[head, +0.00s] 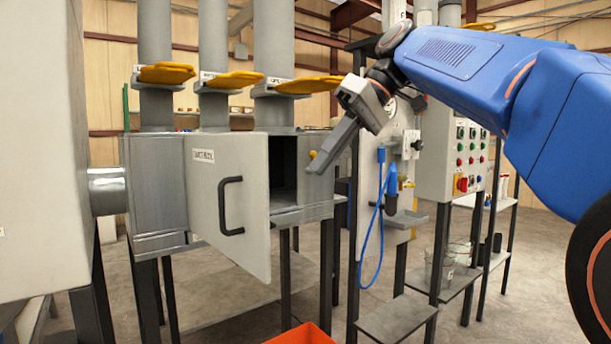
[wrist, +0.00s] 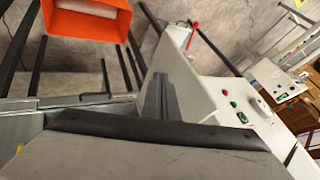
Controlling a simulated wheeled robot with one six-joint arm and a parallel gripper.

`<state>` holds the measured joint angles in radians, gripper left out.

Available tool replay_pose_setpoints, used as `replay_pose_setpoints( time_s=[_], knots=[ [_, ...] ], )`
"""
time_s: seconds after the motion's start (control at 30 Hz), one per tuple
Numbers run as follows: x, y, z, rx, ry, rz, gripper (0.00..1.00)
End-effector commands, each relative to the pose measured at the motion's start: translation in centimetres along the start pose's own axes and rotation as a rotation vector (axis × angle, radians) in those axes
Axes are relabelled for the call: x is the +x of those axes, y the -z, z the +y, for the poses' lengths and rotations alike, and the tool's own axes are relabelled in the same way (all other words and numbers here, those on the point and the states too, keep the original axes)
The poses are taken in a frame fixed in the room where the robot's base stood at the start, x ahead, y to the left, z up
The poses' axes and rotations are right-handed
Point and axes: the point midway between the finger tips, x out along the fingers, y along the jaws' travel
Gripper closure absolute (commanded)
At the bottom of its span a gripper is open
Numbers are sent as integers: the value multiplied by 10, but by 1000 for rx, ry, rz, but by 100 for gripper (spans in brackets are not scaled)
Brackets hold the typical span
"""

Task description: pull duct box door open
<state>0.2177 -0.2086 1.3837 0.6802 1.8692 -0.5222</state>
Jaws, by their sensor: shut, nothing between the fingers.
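The duct box door (head: 228,195) is a pale grey panel with a label and a black handle (head: 231,206). It stands swung open towards me from its left side, and the dark inside of the duct box (head: 163,180) shows at its right. My gripper (head: 316,165) is shut and empty. In the head view it is right of the door and its handle, apart from both, in front of the box's right end by a yellow knob (head: 312,155). Its dark fingers also show in the wrist view (wrist: 163,80), where I cannot make out the door.
An orange bin (head: 302,334) is low in front of the box and also shows in the wrist view (wrist: 86,18). A blue hand tool (head: 391,185) hangs on a cord at the right. A control panel (head: 470,158) stands beyond it. Yellow gate handles (head: 297,86) sit above the box.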

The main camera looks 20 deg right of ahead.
Motion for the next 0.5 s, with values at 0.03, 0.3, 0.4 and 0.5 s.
replay_pose_setpoints(
  time_s=[0.03, 0.3, 0.4, 0.5],
  knots=[
    [7, 0, -1, -2, 2, -2, 100],
    [54, -1, -1, -1, 2, -2, 100],
    [72, -1, -1, 0, 3, -2, 100],
    [89, -1, -1, 0, 3, -3, 100]
  ],
)
